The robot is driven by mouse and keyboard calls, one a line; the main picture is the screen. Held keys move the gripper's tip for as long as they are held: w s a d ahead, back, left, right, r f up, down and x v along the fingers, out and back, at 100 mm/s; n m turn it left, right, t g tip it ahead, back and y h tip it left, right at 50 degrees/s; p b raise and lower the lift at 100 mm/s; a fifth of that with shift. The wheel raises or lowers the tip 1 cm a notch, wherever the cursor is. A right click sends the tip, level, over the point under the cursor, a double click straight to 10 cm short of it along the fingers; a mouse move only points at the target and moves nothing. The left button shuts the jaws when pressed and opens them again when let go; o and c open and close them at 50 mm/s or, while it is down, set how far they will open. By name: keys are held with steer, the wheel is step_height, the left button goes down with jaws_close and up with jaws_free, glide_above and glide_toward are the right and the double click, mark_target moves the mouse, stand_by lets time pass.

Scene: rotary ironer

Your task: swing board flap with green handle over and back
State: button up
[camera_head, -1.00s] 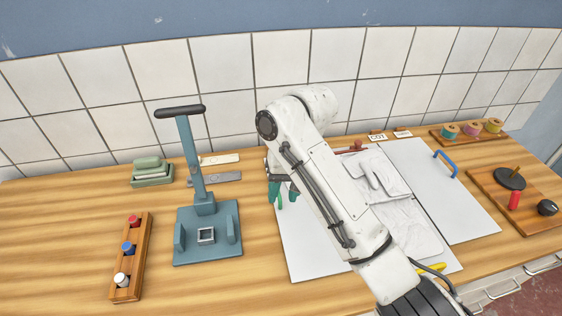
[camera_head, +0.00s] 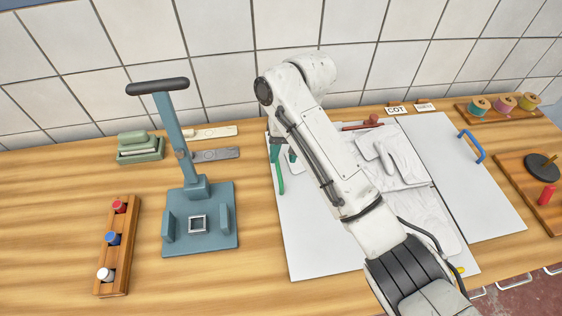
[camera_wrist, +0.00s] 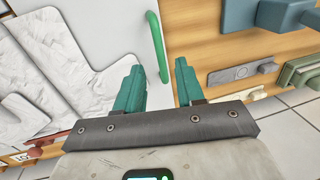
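The green handle (camera_head: 280,177) stands at the left edge of the white board flap (camera_head: 312,238). In the wrist view the green handle (camera_wrist: 157,47) is an upright bar at the edge of the white flap (camera_wrist: 112,28). My gripper (camera_wrist: 158,68) is open, with two teal fingers apart and nothing between their tips. The handle lies just beyond the gap between the fingers, and I see no contact. In the head view my gripper (camera_head: 287,153) is at the flap's left edge, partly hidden behind my arm. My arm also covers part of the flap.
Crumpled white cloth (camera_head: 430,215) and a glove shape (camera_head: 400,158) lie on the board. A second panel with a blue handle (camera_head: 471,146) is at right. A blue-grey press stand (camera_head: 200,220) stands left of the flap, with bare wooden table (camera_head: 258,225) between.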

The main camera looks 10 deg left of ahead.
mark_target(279, 169)
steer(key=shift+s+a+f, duration=0.1)
steer(key=shift+a+f, duration=0.1)
steer(key=shift+f, duration=0.8)
steer(key=shift+s+a+f, duration=0.1)
steer(key=shift+a+f, duration=0.1)
steer(key=shift+f, duration=0.8)
jaws_close()
